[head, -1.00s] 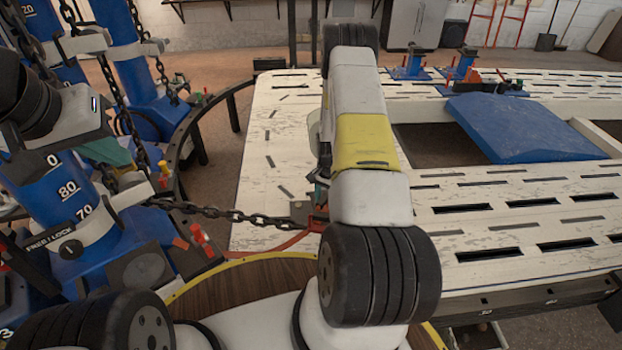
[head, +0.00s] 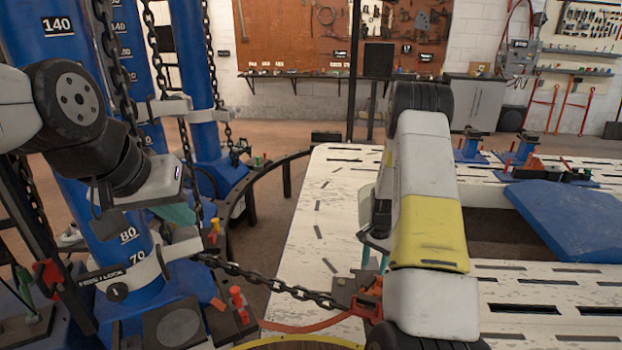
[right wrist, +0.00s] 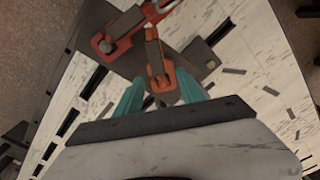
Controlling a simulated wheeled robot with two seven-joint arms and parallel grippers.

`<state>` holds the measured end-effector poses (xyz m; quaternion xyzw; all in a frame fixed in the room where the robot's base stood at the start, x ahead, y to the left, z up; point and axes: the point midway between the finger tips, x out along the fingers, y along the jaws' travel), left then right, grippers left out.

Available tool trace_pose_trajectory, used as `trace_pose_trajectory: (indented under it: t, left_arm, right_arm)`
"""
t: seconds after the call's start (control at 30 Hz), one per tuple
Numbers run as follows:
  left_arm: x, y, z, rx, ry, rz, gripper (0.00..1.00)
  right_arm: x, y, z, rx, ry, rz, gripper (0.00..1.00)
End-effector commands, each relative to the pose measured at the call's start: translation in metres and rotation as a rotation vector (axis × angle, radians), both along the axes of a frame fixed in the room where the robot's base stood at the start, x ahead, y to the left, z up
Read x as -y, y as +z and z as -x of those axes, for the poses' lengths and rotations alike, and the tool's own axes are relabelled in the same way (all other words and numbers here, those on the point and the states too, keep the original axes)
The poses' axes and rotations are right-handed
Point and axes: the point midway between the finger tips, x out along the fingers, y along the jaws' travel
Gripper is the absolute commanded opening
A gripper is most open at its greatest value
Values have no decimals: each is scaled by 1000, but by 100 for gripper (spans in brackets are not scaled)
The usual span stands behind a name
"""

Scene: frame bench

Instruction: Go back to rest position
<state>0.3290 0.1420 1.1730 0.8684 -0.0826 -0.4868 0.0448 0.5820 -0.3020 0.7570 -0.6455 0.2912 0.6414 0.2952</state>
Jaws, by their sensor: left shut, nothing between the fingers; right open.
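My left gripper (head: 178,213) is at the left of the head view, in front of the blue frame tower. Its teal fingers are shut and empty. My right gripper (head: 375,258) hangs above the bench's near left part, partly hidden by my right arm. In the right wrist view its two teal fingers (right wrist: 158,80) are apart. An orange-red clamp (right wrist: 162,68) shows beyond and between the fingertips. I cannot tell whether they touch it. The clamp (head: 370,297) also shows in the head view, at the end of a dark chain (head: 285,287).
Blue towers (head: 195,60) with hanging chains and clamps stand at the left, close to my left arm. The white slotted bench (head: 325,210) fills the middle and right, with a blue panel (head: 575,215) on it. Open floor lies behind the bench.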

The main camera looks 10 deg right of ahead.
Motion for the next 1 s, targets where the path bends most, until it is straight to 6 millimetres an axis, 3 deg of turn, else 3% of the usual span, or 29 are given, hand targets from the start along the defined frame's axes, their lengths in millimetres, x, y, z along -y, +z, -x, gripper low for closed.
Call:
trace_pose_trajectory:
  t: [0.13, 0.23, 0.47, 0.7, 1.0]
  left_arm:
    - [0, 0, 0, 0, 0, 0, 0]
    - [0, 0, 0, 0, 0, 0, 0]
    - [0, 0, 0, 0, 0, 0, 0]
    - [0, 0, 0, 0, 0, 0, 0]
    - [0, 0, 0, 0, 0, 0, 0]
  right_arm:
    - [-12, 54, -7, 50, 51, -7, 46]
    - [-25, 106, -7, 96, 109, -15, 46]
    - [-61, 220, 17, 204, 264, -28, 46]
    - [-97, 314, 69, 318, 437, -23, 46]
    - [-135, 390, 159, 459, 661, 6, 46]
